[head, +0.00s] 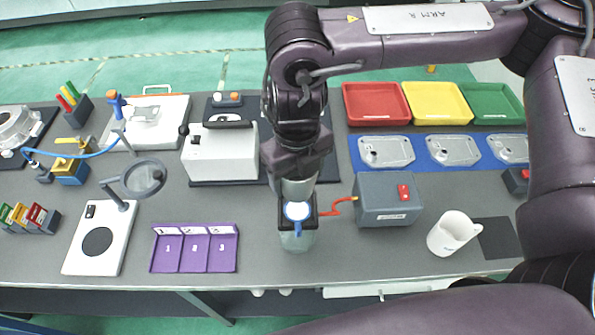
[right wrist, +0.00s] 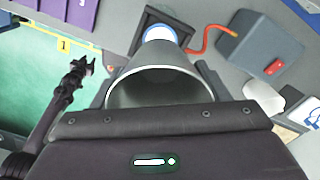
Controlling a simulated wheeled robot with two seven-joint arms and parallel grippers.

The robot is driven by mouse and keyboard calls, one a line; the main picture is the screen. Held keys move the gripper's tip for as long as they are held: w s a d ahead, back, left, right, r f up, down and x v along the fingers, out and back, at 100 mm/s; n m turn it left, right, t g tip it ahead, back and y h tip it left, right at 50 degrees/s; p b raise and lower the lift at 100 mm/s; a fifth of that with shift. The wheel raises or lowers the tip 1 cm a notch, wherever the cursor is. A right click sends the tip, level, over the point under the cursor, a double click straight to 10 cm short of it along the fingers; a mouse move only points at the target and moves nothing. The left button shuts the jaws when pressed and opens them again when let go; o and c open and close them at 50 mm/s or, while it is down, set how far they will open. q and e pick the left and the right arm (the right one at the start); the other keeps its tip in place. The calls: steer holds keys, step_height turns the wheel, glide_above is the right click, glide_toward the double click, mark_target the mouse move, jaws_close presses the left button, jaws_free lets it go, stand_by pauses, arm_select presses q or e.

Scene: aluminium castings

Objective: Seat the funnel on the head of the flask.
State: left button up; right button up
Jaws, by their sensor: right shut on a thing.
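The grey metal funnel (right wrist: 150,92) is in my right gripper (right wrist: 155,100), with its wide mouth towards the wrist camera. In the head view, my right gripper (head: 297,178) comes down from above, and part of the funnel (head: 298,189) shows below it. Just beneath is a white, blue-edged round top (head: 297,211) in a dark square frame, which looks like the flask's head; it also shows in the right wrist view (right wrist: 160,34). A pale body (head: 298,240) is below the frame. I cannot tell whether funnel and head touch. A dark arm part, likely my left gripper (right wrist: 78,85), shows over the floor.
A grey box with a red switch (head: 389,200) stands to the right, joined by a red cable. A white mug (head: 452,233) is further right, a purple numbered tray (head: 194,263) to the left. A white machine (head: 222,148) stands behind left. The table's front edge is close.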

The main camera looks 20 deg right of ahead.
mark_target(297, 193)
steer(key=shift+f+b, duration=2.3)
steer(key=shift+f, duration=0.6)
steer(key=shift+p, duration=0.55)
steer(key=shift+f+b, duration=0.8)
steer(key=shift+f, duration=0.25)
steer(key=o, duration=1.1)
steer(key=shift+r, duration=0.1)
steer(key=shift+r, duration=3.9)
